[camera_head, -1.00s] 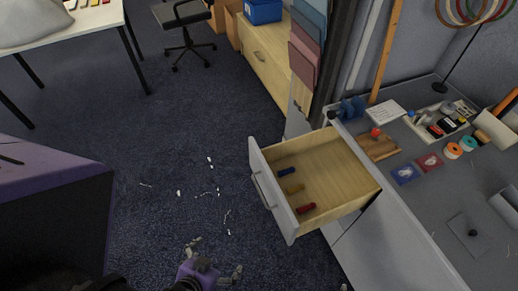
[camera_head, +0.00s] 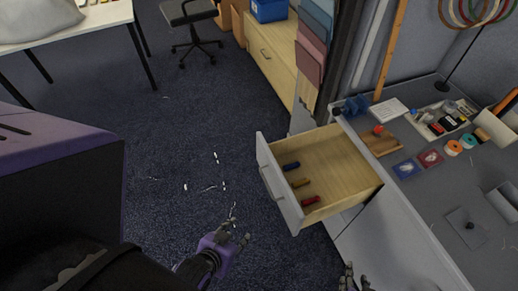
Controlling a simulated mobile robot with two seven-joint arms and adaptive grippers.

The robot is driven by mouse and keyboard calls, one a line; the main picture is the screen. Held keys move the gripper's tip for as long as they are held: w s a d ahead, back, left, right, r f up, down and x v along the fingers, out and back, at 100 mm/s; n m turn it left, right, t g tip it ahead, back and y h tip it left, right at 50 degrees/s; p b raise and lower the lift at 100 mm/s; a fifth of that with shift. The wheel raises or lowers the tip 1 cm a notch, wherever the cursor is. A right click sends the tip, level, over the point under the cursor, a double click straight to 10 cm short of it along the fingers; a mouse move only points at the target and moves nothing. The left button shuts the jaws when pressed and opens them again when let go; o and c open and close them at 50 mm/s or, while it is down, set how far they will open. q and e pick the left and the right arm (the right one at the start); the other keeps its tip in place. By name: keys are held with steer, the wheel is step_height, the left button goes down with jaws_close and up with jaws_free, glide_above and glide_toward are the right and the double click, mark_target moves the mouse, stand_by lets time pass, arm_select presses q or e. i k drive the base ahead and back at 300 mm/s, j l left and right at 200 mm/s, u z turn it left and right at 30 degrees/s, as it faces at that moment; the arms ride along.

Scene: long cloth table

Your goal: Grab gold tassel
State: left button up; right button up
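The gold tassel (camera_head: 299,183) lies in the open wooden drawer (camera_head: 335,170), between a blue tassel (camera_head: 291,166) and a red tassel (camera_head: 311,201). All three lie near the drawer's front panel. My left gripper (camera_head: 238,231) is open and empty, outside the drawer, below and left of its front panel in the picture. My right gripper (camera_head: 357,279) shows only at the bottom edge, below the drawer. Its fingertips look apart with nothing between them.
The grey worktop (camera_head: 440,205) right of the drawer holds a tool tray (camera_head: 440,117), tape rolls and cards. White scraps (camera_head: 217,158) lie on the dark carpet. A chair (camera_head: 188,15) and a wooden cabinet (camera_head: 270,50) stand behind.

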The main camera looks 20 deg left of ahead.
mark_target(296, 185)
steer(key=j+z, duration=0.45)
steer(key=i+j+z, duration=0.1)
steer(key=j+z, duration=0.15)
steer(key=z, duration=0.2)
steer(key=j+z, duration=0.3)
steer(key=j, duration=0.25)
steer(key=j+z, duration=0.25)
steer(key=j, duration=0.25)
